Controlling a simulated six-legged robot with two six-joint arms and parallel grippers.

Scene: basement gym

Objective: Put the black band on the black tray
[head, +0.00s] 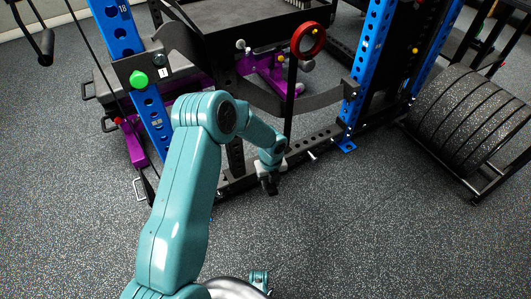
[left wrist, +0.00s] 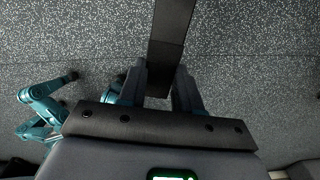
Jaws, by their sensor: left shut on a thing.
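My left gripper (head: 269,184) is low over the speckled floor, in front of the rack's base, in the head view. In the left wrist view its two fingers (left wrist: 165,88) are closed on a long flat black band (left wrist: 170,28). The band runs from between the fingers to the top edge of that view, and its far end is out of frame. My right gripper is not in view.
A rack with blue uprights (head: 152,115) stands just beyond my left arm. A red ring (head: 308,40) and purple parts (head: 268,72) are on or in it. Black weight plates (head: 465,115) stand at the right. The floor (head: 370,220) in front is clear.

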